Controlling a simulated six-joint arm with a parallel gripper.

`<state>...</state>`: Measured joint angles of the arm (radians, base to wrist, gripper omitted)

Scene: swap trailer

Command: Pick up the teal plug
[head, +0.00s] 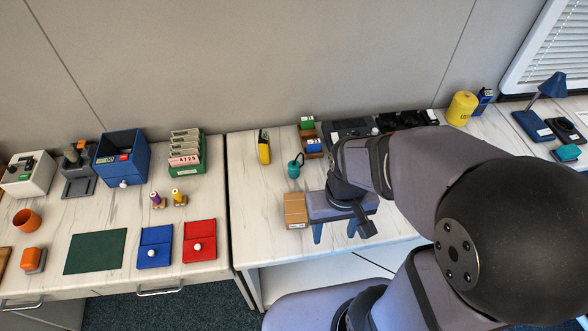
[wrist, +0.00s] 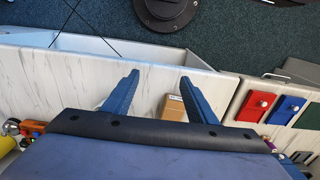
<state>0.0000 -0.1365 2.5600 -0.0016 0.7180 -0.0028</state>
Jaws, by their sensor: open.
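A small teal piece (head: 293,170) with a thin dark loop at its top stands on the right table, behind the cardboard box; it may be the teal plug. Another teal piece (head: 568,152) lies at the far right; I cannot tell for certain which is the plug. My gripper (head: 335,231) is open and empty near the table's front edge, to the right of and nearer than the looped teal piece. The gripper also shows in the wrist view (wrist: 159,79), with its blue fingers apart. I make out neither teal piece in that view.
A cardboard box (head: 295,210) is just left of my gripper; it shows in the wrist view (wrist: 174,108) too. A yellow device (head: 263,147) and a brown rack (head: 312,142) stand behind. Blue and red trays (head: 199,241) lie on the left table. Tabletop left of the box is clear.

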